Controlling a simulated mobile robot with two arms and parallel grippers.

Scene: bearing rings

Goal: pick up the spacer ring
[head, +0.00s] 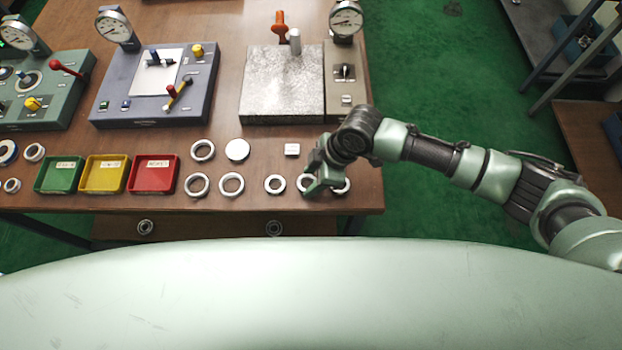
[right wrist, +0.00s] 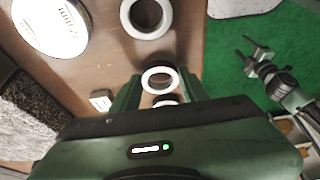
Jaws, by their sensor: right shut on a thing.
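My right gripper (head: 314,182) is low at the front right of the wooden table, among the small pale rings. It is shut on a pale ring, taken as the spacer ring (head: 304,182), which is partly hidden by the fingers. In the right wrist view the ring (right wrist: 158,80) shows between the two fingers (right wrist: 160,92), with another ring edge (right wrist: 166,101) just below it. I cannot tell whether the held ring is clear of the table. My left gripper (right wrist: 257,60) shows open and empty over the green floor in the right wrist view; the head view does not show it.
Close by are a ring on the right (head: 341,186), a ring on the left (head: 275,184) and a small pale block (head: 292,150). Green (head: 59,174), yellow (head: 104,174) and red (head: 153,174) trays stand left. A granite plate (head: 282,85) and gauge stands lie behind.

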